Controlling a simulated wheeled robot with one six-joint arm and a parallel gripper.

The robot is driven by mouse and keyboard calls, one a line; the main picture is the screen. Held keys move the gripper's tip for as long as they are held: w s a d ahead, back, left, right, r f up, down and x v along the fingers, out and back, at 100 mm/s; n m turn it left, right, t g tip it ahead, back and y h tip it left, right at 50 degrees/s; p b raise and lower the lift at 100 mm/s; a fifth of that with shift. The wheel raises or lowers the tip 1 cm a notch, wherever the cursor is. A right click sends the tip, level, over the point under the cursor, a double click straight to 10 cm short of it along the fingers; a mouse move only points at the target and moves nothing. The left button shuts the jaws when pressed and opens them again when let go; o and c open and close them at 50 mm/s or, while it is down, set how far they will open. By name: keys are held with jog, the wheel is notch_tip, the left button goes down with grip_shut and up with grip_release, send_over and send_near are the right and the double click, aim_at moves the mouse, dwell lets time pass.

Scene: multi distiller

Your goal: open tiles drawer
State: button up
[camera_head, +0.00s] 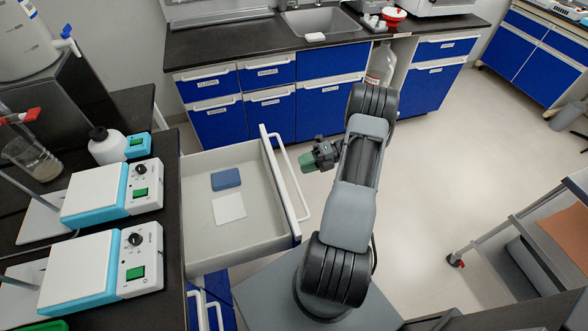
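An open drawer (205,168) is pulled out from the dark bench at the left. Its white bar handle (286,185) runs along its front. A blue tile-like block (226,179) and a white square tile (229,208) lie flat inside. My gripper (306,162) is just right of the drawer front and handle, and appears apart from the handle. Its fingers are small in this view, and I cannot tell whether they are open or shut. No drawer label is legible on the open drawer's front.
Two hotplate stirrers (112,193) and a white bottle (107,146) stand on the left bench. Blue cabinets (330,105) with a sink (320,22) line the back. A metal cart (540,240) stands at right. The floor between is clear.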

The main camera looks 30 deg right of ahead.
jog(key=v, duration=0.8)
jog(key=shift+b, duration=0.4)
jog(key=shift+d, duration=0.1)
notch_tip(320, 180, down, 4)
jog(key=s+a+n+g+h, duration=0.1)
jog(key=s+n+h, duration=0.15)
jog(key=n, duration=0.55)
jog(key=s+a+r+n+h+p, duration=0.1)
jog(key=a+r+n+h, duration=0.5)
jog(key=a+r+n, duration=0.6)
jog(key=s+a+r+n+h+p, duration=0.2)
jog(key=s+a+r+n+h, duration=0.2)
jog(key=a+r+n, duration=0.9)
jog(key=r+n+h, duration=0.1)
jog(key=n+h, duration=0.1)
jog(key=n, duration=0.4)
jog(key=shift+t+h, duration=0.3)
jog(key=shift+h, duration=0.05)
jog(key=shift+s+a, duration=0.1)
jog(key=shift+s, duration=0.05)
